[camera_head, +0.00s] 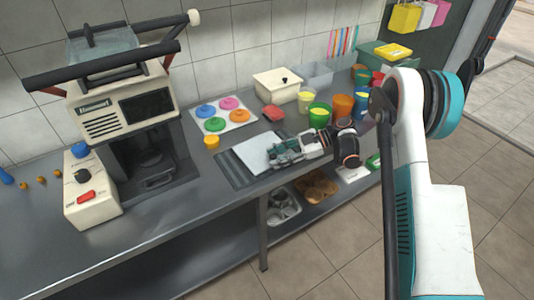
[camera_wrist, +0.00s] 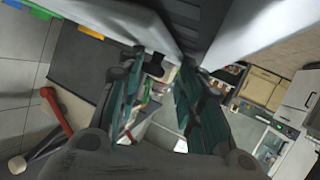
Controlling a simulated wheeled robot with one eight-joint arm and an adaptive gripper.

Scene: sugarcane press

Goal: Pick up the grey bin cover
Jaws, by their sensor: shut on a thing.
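The grey bin cover (camera_head: 258,151) is a flat, pale grey panel above a dark rectangular area of the steel counter. My gripper (camera_head: 276,153) is at the cover's right side, reaching in from the right. In the wrist view the cover (camera_wrist: 250,30) fills the top of the picture, close to the fingers. My gripper (camera_wrist: 160,95) is shut on the cover there, with its green and dark fingers either side of a dark part below the panel. The exact contact is partly hidden by the fingers.
The cream press (camera_head: 120,100) stands left on the counter (camera_head: 165,225). A tray with coloured rings (camera_head: 223,115), a small yellow cup (camera_head: 211,142) and a red item (camera_head: 273,113) lie behind the cover. A cream box (camera_head: 278,85) and several coloured cups (camera_head: 342,106) stand farther right.

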